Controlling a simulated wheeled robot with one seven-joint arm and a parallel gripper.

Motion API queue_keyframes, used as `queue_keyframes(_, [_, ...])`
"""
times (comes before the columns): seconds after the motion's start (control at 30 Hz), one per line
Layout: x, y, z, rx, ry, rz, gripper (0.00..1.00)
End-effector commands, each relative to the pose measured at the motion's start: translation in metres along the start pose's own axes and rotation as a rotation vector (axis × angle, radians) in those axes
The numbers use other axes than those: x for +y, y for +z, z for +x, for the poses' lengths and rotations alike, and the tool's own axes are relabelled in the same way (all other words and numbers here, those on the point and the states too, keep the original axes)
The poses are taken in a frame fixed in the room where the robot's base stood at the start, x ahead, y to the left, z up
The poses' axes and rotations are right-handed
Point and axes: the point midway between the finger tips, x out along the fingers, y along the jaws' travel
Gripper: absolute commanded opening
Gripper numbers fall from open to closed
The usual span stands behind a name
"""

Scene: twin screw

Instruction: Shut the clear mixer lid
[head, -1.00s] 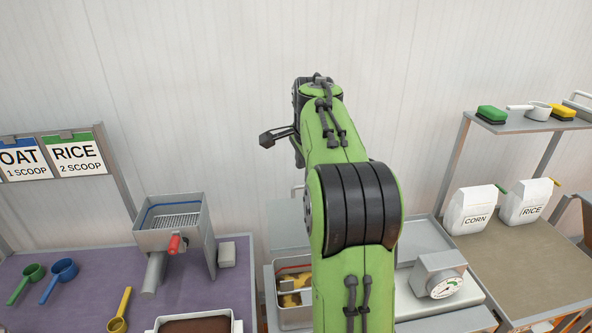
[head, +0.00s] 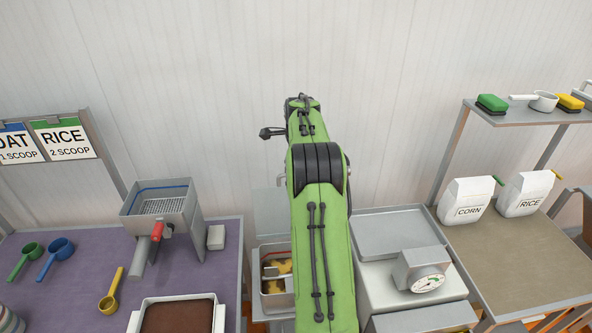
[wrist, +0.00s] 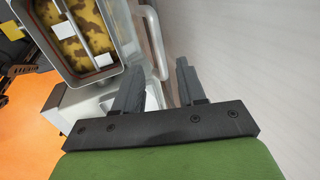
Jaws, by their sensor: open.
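The mixer (head: 262,292) stands behind and left of my arm in the head view, its open trough holding a yellow and brown mix under a grey bar. The trough also shows at the top left of the wrist view (wrist: 118,45). The clear lid (head: 268,208) appears raised as a faint pale panel behind the trough, partly hidden by my arm. In the wrist view my gripper (wrist: 157,75) is open, its two fingers apart. A pale curved bar (wrist: 155,42) lies just beyond and between the fingertips; I cannot tell whether they touch it. My arm mostly hides the gripper in the head view.
The sieve box (head: 160,205) with a red handle, several scoops and a tray of brown stuff (head: 180,315) are on the purple table at left. A dial scale (head: 425,272) and a grey tray (head: 400,232) stand at right. The white wall is close behind.

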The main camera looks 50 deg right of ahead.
Motion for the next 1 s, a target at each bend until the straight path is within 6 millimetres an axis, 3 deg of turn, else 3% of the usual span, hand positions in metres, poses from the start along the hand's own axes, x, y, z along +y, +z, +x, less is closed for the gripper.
queue_keyframes(0.1, [0.0,0.0,0.025,0.0,0.002,0.0,0.4])
queue_keyframes(0.2, [-0.001,0.0,0.037,0.0,0.0,-0.001,0.4])
queue_keyframes(0.53, [-0.001,0.0,0.044,0.0,-0.002,-0.001,0.4])
queue_keyframes(0.8, [-0.001,0.0,0.044,0.0,-0.002,-0.001,0.0])
queue_keyframes(1.0, [-0.001,0.0,0.044,0.0,-0.001,-0.001,0.0])
